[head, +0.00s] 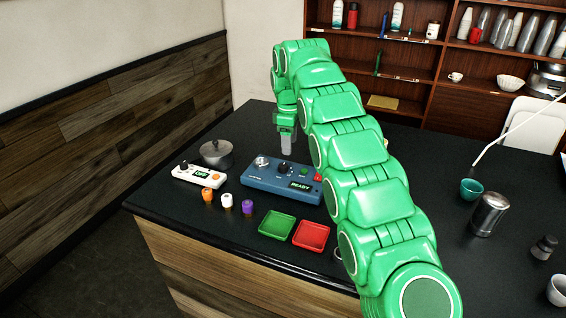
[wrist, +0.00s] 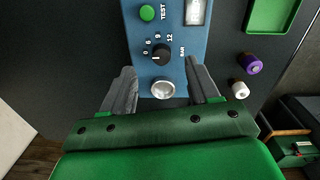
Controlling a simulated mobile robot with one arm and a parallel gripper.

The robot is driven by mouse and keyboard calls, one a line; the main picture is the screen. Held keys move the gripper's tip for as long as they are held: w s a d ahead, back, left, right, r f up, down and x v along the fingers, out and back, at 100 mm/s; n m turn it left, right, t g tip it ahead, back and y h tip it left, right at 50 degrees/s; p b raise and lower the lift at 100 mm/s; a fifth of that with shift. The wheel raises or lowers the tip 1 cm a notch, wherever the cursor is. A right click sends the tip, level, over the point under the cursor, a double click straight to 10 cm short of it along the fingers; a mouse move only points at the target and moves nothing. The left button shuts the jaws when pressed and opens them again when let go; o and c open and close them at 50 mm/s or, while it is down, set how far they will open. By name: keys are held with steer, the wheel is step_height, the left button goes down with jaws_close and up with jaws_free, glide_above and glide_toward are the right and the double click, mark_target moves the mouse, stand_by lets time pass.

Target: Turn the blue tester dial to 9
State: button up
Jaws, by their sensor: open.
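The blue tester (head: 262,183) lies on the black counter, with a small display reading READY. Its black dial (head: 284,168) is on the top face. In the wrist view the dial (wrist: 160,53) is ringed by the marks 0, 6, 9, 12 and BAR; its pointer is too small to read surely. My gripper (head: 287,142) points down above the far side of the tester. In the wrist view my gripper (wrist: 160,72) is open and empty, its fingers on either side of the tester's dial end. They look apart from the dial.
A green TEST button (wrist: 147,13) and a silver socket (wrist: 163,88) flank the dial.

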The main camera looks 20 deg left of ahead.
mark_target(283, 165)
steer(key=shift+s+a+f+n, duration=0.15)
steer(key=shift+a+f, duration=0.2)
steer(key=shift+a, duration=0.2)
steer(key=shift+w+a+f+n, duration=0.15)
steer(key=shift+a+f, duration=0.15)
steer(key=shift+a, duration=0.25)
steer(key=shift+f, duration=3.75)
steer(key=shift+w, duration=0.1)
steer(key=shift+c, duration=0.3)
steer(key=c, duration=1)
